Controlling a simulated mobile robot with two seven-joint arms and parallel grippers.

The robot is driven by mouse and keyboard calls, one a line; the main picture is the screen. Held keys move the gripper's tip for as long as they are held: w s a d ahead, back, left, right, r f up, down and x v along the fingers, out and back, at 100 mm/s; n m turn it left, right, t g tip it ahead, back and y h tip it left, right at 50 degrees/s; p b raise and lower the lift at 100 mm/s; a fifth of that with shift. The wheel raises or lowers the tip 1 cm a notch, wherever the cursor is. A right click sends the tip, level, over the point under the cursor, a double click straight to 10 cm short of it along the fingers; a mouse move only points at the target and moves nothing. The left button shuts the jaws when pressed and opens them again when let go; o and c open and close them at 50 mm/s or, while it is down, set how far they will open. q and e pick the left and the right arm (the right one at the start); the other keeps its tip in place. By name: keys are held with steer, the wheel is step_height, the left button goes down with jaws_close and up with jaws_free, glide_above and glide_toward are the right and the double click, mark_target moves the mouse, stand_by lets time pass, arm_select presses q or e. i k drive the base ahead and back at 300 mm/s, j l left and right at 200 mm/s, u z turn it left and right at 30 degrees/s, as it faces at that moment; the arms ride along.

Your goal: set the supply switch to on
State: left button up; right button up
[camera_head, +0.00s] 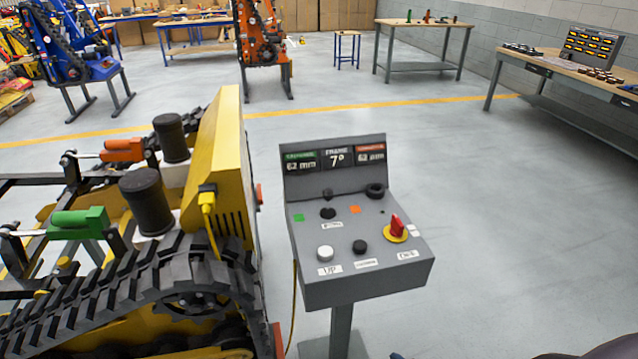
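A grey control console (345,292) stands on a post right of the yellow tracked carrier. A red rotary handle on a yellow disc (397,230) sits at the right of its sloped top and looks like the supply switch. The handle points up and slightly left. The small white labels beside it are too blurred to read surely, so I cannot tell its set position. The console's upright display (336,160) is lit, with "62 mm" on both sides and "FRAME 7°" in the middle.
The console top also has a white button (325,253), a black button (360,246) and black knobs (327,213). The tracked carrier (215,150) stands close on the left, with a yellow cable (208,215). The floor right of the console is clear. A workbench (570,72) stands at the back right.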

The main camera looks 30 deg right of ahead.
mark_target(396, 230)
steer(key=k+j+z, duration=0.1)
steer(key=z, duration=0.85)
steer(key=k+l, duration=0.05)
